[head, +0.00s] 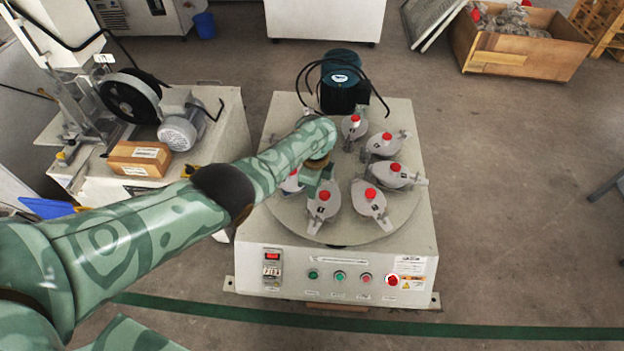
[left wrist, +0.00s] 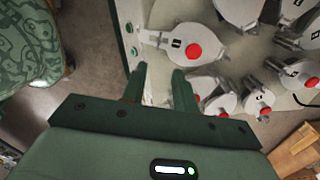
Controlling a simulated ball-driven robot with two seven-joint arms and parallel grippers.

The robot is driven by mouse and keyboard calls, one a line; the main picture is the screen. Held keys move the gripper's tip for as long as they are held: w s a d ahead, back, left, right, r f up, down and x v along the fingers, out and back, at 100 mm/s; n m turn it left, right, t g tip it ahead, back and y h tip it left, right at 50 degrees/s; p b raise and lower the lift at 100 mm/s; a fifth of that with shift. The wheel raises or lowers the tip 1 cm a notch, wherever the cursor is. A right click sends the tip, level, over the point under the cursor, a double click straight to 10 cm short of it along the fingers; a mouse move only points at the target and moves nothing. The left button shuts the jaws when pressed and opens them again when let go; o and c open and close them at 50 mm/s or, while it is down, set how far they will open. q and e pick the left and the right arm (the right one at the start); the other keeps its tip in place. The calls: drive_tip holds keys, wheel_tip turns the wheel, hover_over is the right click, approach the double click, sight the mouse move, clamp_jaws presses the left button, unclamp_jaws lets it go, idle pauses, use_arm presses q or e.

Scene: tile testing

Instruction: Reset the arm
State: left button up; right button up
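My left arm reaches in from the left over the round turntable (head: 335,236) of a white testing machine (head: 420,225). My left gripper (head: 314,180) is above the turntable among the grey holders, and its head-view outline is partly hidden by the wrist. In the left wrist view my left gripper (left wrist: 160,72) has its two dark green fingers apart with nothing between them. A grey holder with a red knob (left wrist: 190,50) lies just beyond the fingertips. My right gripper is not in view.
Several grey holders with red knobs (head: 370,199) ring the turntable. A dark motor (head: 343,92) with black cables stands behind it. A control panel (head: 340,276) with buttons is on the front. A bench with a cardboard box (head: 140,160) is left.

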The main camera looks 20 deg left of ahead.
use_arm(q)
drive_tip(key=shift+r, duration=0.4)
